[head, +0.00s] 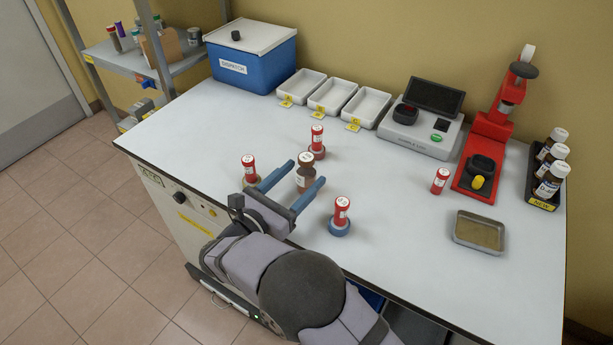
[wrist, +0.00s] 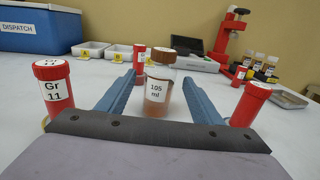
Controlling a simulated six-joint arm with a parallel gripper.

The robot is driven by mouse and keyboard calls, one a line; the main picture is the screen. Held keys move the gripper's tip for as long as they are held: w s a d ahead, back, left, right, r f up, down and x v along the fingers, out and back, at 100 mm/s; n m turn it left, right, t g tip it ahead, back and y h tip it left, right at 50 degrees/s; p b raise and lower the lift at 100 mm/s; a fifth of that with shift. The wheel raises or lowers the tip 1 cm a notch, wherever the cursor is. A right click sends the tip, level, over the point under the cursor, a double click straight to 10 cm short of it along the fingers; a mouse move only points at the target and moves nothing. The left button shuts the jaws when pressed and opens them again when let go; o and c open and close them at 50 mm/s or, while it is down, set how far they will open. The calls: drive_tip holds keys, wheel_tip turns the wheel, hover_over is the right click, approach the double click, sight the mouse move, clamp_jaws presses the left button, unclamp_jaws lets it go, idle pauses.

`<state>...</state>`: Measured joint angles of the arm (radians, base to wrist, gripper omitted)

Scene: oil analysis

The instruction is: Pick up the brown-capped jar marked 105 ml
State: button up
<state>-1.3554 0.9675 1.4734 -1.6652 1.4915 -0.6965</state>
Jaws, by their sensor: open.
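The brown-capped jar (wrist: 158,88) marked "105 ml" stands upright on the white table, clear-walled with brownish contents low in it. In the head view the jar (head: 305,173) stands between the blue fingers of my gripper (head: 293,180). My gripper is open, with a finger on each side of the jar and a visible gap to each finger in the wrist view (wrist: 160,95).
Red-capped tubes stand close by: one left (head: 249,169), one behind (head: 317,142), one right (head: 341,212) in a blue ring base. Another red tube (head: 440,181) stands farther right. White trays (head: 331,95), a blue dispatch box (head: 252,68) and a red press (head: 490,140) line the back.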

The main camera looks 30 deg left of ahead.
sight(306, 157)
drive_tip(key=shift+w+d, duration=0.1)
drive_tip(key=shift+w, duration=1.25)
drive_tip(key=c, duration=1.2)
drive_tip(key=shift+r, duration=0.1)
wheel_tip(306, 157, up, 10)
drive_tip(key=shift+f+b, duration=0.1)
drive_tip(key=shift+b, duration=0.35)
